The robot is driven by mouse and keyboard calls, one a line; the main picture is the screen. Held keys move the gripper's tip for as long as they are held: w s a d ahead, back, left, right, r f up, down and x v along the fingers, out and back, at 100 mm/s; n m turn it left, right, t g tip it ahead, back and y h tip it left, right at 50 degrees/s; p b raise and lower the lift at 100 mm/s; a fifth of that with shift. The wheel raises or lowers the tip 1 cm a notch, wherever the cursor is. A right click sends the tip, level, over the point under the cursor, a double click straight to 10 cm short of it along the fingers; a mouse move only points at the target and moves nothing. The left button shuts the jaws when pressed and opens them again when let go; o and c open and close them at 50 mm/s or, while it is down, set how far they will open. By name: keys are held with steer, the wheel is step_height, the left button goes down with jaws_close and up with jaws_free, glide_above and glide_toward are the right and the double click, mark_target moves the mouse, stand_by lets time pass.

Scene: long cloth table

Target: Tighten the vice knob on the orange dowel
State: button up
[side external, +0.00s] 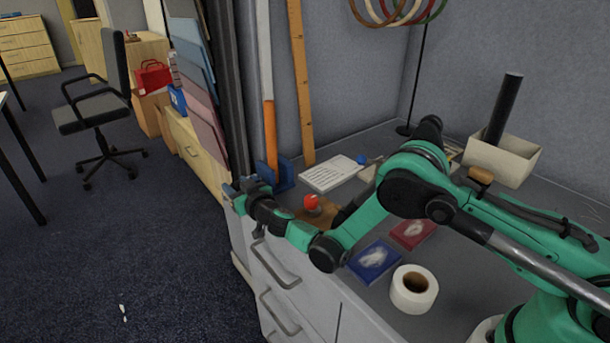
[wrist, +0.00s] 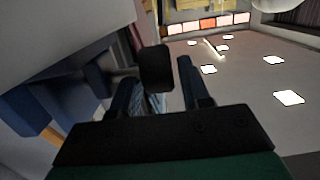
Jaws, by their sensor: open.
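The orange dowel (side external: 270,137) stands upright in a blue vice (side external: 285,176) at the table's left end, its upper part white. My gripper (side external: 236,190) is at the table's left edge, in front of the vice and low beside it. In the wrist view, the blue vice (wrist: 88,78) is at the left, with a bit of orange (wrist: 53,133) below it. A dark, rounded block that looks like the vice knob (wrist: 156,69) shows between my open fingers (wrist: 160,90). I cannot tell whether either finger touches it. In the side view the knob is hidden.
A wooden block with a red ball (side external: 311,203) is close to my wrist. A white sheet (side external: 331,174), blue box (side external: 374,261), red box (side external: 412,233) and tape roll (side external: 414,290) lie on the table. A wooden ruler (side external: 300,90) stands behind. Floor is open to the left.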

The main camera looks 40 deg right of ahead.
mark_target(237, 183)
steer(key=shift+s, duration=0.55)
steer(key=s, duration=0.1)
steer(key=s+r, duration=0.1)
steer(key=s, duration=0.2)
steer(key=shift+r, duration=0.25)
step_height(237, 183, up, 6)
steer(key=shift+w, duration=0.1)
steer(key=shift+w+f+g, duration=0.5)
steer(key=shift+w+f, duration=0.35)
steer(key=shift+f, duration=0.4)
steer(key=shift+w+f+g, duration=0.5)
steer(key=shift+w+f, duration=0.4)
steer(key=shift+f, duration=0.35)
steer(key=shift+w+f+g, duration=0.5)
steer(key=shift+w+f, duration=0.35)
steer(key=shift+f, duration=0.4)
jaws_close()
